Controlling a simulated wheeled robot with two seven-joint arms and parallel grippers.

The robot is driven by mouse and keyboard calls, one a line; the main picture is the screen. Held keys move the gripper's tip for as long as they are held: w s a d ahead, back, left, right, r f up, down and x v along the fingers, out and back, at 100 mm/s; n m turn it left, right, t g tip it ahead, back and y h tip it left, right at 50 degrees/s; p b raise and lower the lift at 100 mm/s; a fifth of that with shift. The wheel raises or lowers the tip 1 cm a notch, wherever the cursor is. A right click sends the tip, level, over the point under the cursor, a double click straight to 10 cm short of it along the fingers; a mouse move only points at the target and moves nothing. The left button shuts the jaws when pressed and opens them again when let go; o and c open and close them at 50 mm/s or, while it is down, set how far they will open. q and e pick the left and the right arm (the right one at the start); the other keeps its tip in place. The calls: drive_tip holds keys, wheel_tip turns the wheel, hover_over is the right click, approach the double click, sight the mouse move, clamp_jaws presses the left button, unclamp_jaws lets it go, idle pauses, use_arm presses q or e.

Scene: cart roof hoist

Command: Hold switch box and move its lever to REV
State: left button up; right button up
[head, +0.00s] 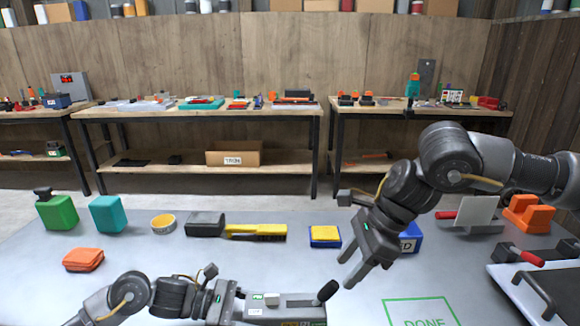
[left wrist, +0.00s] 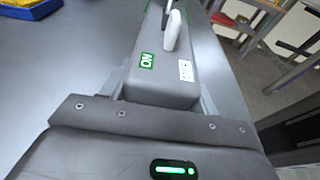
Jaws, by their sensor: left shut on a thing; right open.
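The grey switch box (head: 297,299) is at the bottom centre of the head view, cut by the lower edge. It has small green and white labels on top and a lever with a black knob (head: 327,290) at its right end. My left gripper (head: 240,302) is shut on the box's left end. In the left wrist view its fingers flank the box (left wrist: 165,80), near a green label; a pale upright part (left wrist: 172,30) stands beyond. I cannot read a REV mark. My right gripper (head: 349,267) is open and empty, fingers pointing down-left, just above and right of the knob, apart from it.
A yellow brush (head: 256,232), a blue-yellow block (head: 325,236) and a blue box (head: 411,238) lie behind. A green DONE outline (head: 420,312) marks the table at the lower right. A tray (head: 540,290) stands at the right edge. An orange block (head: 84,259) is at left.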

sight(333, 284)
drive_tip(key=shift+x, duration=3)
drive_tip(key=shift+c, duration=0.5)
drive_tip(key=c, duration=0.6)
drive_tip(key=shift+o, duration=0.2)
drive_tip(key=shift+a, duration=0.15)
